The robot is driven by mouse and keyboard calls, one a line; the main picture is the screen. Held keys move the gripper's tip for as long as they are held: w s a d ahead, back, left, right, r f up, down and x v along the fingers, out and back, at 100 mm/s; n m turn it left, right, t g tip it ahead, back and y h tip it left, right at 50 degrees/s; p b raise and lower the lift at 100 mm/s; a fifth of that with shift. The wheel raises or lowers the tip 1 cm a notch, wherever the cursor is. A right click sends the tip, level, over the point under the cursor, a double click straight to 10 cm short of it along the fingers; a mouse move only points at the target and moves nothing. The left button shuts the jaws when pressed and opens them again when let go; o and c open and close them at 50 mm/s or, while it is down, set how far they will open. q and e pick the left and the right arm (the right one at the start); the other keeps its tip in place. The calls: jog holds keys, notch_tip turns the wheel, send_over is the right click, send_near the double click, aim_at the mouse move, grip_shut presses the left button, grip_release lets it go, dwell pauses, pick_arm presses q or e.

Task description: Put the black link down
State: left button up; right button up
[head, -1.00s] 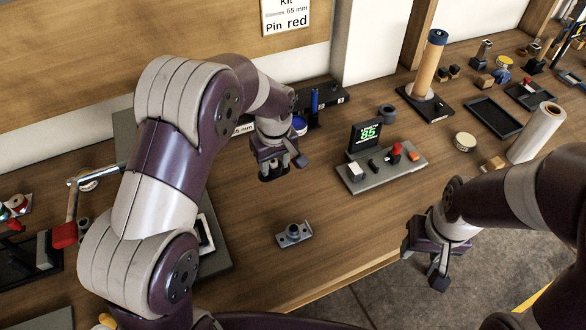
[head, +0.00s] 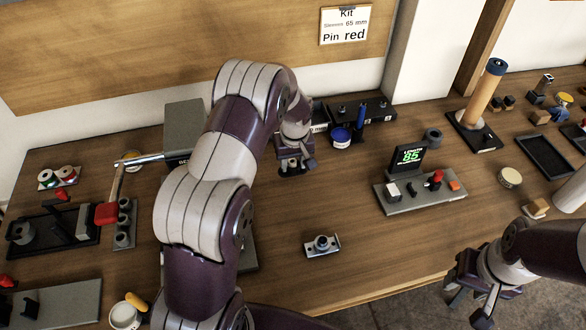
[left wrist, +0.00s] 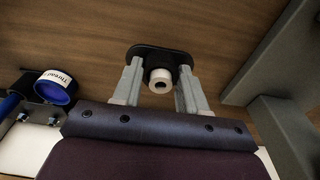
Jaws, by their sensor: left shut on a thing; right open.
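My left gripper (head: 294,168) hangs over the wooden bench, left of the digital display stand. In the left wrist view, its two pale fingers (left wrist: 160,88) are shut on the black link (left wrist: 153,52). The link is a dark, rounded flat piece, and a pale hollow cylinder (left wrist: 160,80) shows against it between the fingers. In the head view the link is small and mostly hidden by the gripper. I cannot tell whether it touches the bench. My right gripper (head: 468,305) is open and empty at the lower right, beyond the bench's front edge.
A small metal fixture (head: 322,245) lies on the bench in front of my left gripper. A blue tape roll (head: 341,137) and a dark rack (head: 372,110) stand behind it. The display stand (head: 425,187) is to the right. Bare wood lies between.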

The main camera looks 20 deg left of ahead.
aim_at(293, 169)
pick_arm(q)
jog(key=shift+f, duration=2.15)
jog(key=o, duration=1.1)
jog(key=shift+r, duration=0.6)
notch_tip(293, 169, up, 12)
jog(key=s+d+f, duration=0.1)
jog(key=s, duration=0.1)
jog(key=s+d+r+m, duration=0.1)
jog(key=s+d+m, duration=0.1)
jog(key=s, duration=0.4)
jog(key=s+d+r+m, duration=0.1)
jog(key=s+m, duration=0.2)
jog(key=s, duration=0.4)
jog(key=s+d+r+m, duration=0.1)
jog(key=s+d+m, duration=0.1)
jog(key=s, duration=0.5)
jog(key=shift+s+d+m+h, duration=0.25)
jog(key=shift+d+m+h, duration=0.05)
jog(key=shift+d+h, duration=0.1)
